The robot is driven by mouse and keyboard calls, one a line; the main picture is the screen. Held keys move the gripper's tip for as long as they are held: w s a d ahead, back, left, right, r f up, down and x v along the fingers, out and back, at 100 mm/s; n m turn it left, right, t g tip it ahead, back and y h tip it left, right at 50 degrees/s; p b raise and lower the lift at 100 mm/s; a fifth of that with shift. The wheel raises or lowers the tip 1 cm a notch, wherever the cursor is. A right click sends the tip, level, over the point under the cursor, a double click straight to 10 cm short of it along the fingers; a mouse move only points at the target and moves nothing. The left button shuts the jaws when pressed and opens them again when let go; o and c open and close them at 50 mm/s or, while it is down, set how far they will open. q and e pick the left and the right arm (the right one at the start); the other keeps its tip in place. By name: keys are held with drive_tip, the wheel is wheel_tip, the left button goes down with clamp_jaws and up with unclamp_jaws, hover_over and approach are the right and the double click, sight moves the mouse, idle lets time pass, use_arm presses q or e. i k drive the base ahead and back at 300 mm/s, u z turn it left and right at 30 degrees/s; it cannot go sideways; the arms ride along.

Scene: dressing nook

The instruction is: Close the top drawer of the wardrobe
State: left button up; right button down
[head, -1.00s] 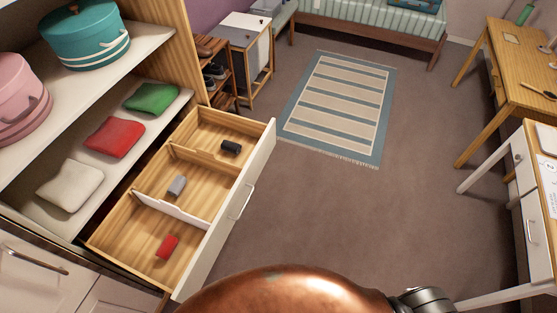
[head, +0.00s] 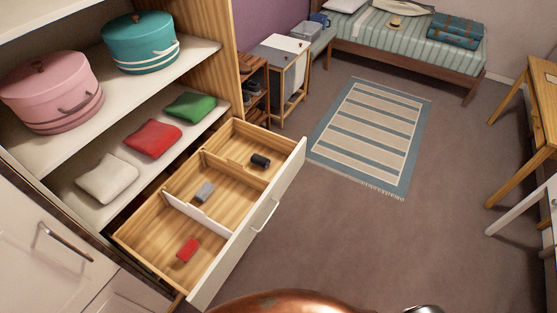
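The top drawer (head: 246,232) of the wardrobe (head: 232,75) stands pulled out in the head view, left of centre. Its white front has a metal handle (head: 265,216). Inside, dividers make three compartments. A black item (head: 260,161) lies in the far one, a grey item (head: 205,191) in the middle one and a red item (head: 188,249) in the near one. Neither of my grippers is in view.
Shelves above the drawer hold a pink round box (head: 52,92), a teal round box (head: 140,43) and folded red (head: 153,138), green (head: 190,106) and white (head: 107,178) cloths. Open floor and a striped rug (head: 370,135) lie right of the drawer. A wooden table (head: 530,110) stands far right.

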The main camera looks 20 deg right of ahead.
sight(154, 234)
drive_tip(key=z, duration=0.1)
drive_tip(key=i, duration=0.9)
drive_tip(key=z, duration=0.4)
